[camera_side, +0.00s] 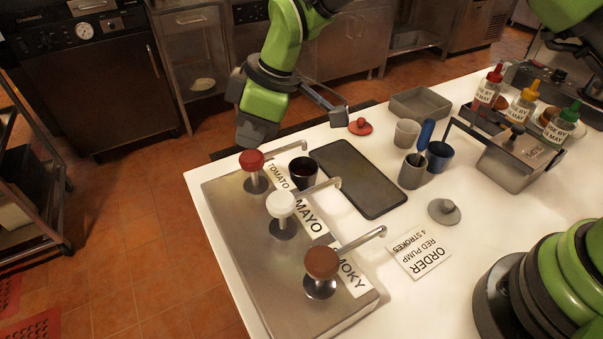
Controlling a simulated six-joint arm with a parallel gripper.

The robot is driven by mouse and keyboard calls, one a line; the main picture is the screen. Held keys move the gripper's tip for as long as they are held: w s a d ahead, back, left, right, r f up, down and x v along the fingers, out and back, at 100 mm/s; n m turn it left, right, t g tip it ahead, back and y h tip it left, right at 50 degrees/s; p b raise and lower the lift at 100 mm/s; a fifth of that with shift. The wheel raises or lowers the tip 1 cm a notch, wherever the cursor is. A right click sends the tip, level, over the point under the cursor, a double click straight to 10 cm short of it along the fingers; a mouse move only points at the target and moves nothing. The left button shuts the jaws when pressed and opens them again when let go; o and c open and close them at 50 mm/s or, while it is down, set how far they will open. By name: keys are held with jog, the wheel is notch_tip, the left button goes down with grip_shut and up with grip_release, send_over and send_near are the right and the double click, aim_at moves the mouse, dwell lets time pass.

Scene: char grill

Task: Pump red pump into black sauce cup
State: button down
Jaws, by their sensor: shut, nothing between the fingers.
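The red pump (252,160) is at the far end of a steel dispenser box (222,210), beside the TOMATO label (278,176). Its spout points right, over or near a black sauce cup (304,172) that seems to have red sauce inside. My gripper (250,142) is just above the red pump's head, pointing down. It is shut and empty; whether it touches the pump head I cannot tell. A white pump (281,205) by the MAYO label and a brown pump (321,263) by the SMOKY label stand in the same row.
A black tray (358,180) lies right of the cup. An order card (420,250) reads "RED PUMP 4 STROKES".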

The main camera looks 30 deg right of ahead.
aim_at(252, 155)
jog(key=shift+f, duration=0.15)
jog(key=shift+f, duration=1.65)
jog(key=shift+r, duration=1.8)
jog(key=shift+f, duration=0.15)
jog(key=shift+f, duration=1.65)
jog(key=shift+r, duration=1.8)
